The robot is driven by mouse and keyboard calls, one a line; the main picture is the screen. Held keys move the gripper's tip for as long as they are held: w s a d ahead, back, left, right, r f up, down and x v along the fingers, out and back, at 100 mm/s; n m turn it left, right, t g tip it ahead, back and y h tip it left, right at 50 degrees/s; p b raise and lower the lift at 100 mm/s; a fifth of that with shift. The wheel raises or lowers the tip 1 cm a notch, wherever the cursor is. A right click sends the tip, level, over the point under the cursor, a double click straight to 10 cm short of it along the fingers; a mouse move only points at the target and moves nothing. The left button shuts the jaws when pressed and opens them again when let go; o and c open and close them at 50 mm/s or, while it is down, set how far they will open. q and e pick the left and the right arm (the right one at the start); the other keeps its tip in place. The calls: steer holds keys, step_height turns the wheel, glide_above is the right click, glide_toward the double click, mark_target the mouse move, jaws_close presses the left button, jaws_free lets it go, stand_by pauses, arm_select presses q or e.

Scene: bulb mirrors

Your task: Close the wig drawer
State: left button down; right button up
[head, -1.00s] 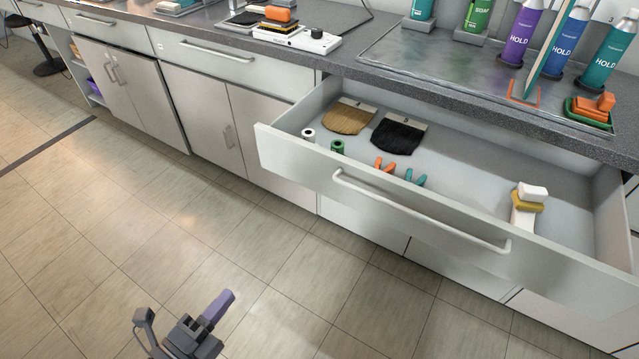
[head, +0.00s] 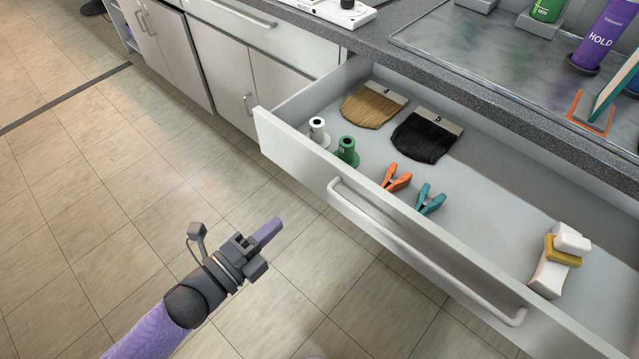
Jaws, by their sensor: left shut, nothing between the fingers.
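The wig drawer (head: 300,165) is pulled out from under the counter in the head view. Its long pale handle (head: 425,255) runs along the front panel. Inside lie a blond wig piece (head: 371,107), a black wig piece (head: 424,138), a white spool (head: 318,132), a green spool (head: 347,151), an orange clip (head: 396,178), a teal clip (head: 430,199) and a stack of white and yellow blocks (head: 560,258). My left gripper (head: 268,230) is shut and empty, over the floor in front of the drawer's left part, apart from the front panel. My right gripper is not in view.
The dark speckled countertop (head: 440,75) overhangs the drawer. On it are a green bottle (head: 547,9) and a purple bottle (head: 604,36). Closed cabinets (head: 220,90) stand to the left. The tiled floor (head: 120,190) is clear.

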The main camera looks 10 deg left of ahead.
mark_target(324, 182)
arm_select(q)
steer(key=b+x, duration=0.3)
steer(key=x, duration=0.7)
steer(key=shift+f, duration=0.15)
steer(key=shift+w+d, duration=0.25)
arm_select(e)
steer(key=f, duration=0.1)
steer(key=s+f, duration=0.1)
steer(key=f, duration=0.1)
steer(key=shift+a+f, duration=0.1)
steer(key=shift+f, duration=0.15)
